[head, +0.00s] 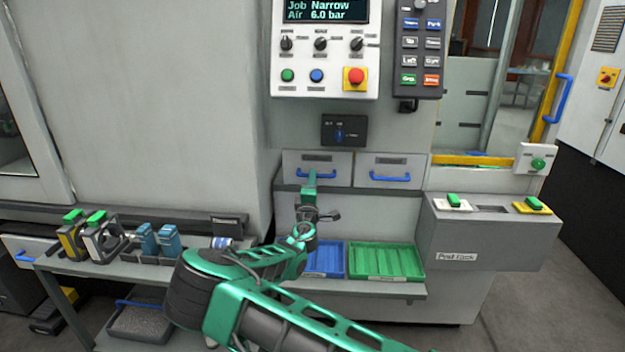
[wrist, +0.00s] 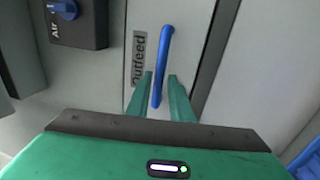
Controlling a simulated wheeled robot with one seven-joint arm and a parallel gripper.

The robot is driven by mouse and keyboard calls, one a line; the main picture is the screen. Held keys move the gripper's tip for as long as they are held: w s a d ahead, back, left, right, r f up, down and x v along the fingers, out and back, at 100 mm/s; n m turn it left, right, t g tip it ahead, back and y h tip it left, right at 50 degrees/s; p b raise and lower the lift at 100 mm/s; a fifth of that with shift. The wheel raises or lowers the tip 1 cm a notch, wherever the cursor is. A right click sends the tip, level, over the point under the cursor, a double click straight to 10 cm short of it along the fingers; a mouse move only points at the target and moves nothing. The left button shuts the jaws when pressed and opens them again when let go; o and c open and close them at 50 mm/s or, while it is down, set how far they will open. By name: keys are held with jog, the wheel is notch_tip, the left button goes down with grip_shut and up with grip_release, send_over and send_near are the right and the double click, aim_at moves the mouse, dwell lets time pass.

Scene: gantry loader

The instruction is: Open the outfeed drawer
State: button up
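The outfeed drawer (head: 341,160) is the left of two grey drawers under the control panel, and it looks closed. In the wrist view its grey front (wrist: 190,45) shows an "Outfeed" label beside the blue handle (wrist: 166,45). The handle also shows in the head view (head: 329,176), partly hidden by my gripper. My gripper (head: 311,174) is in front of this drawer. In the wrist view its two green fingers (wrist: 160,75) are apart, one on each side of the handle, with small gaps visible.
A second drawer with a blue handle (head: 390,177) is to the right. The air switch box (head: 357,125) sits above. A blue tray (head: 328,260) and green tray (head: 420,262) stand below on a shelf. A grey box (head: 490,235) juts out at right.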

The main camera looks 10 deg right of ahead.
jog(key=shift+x, duration=1.35)
jog(key=shift+c, duration=0.3)
grip_shut()
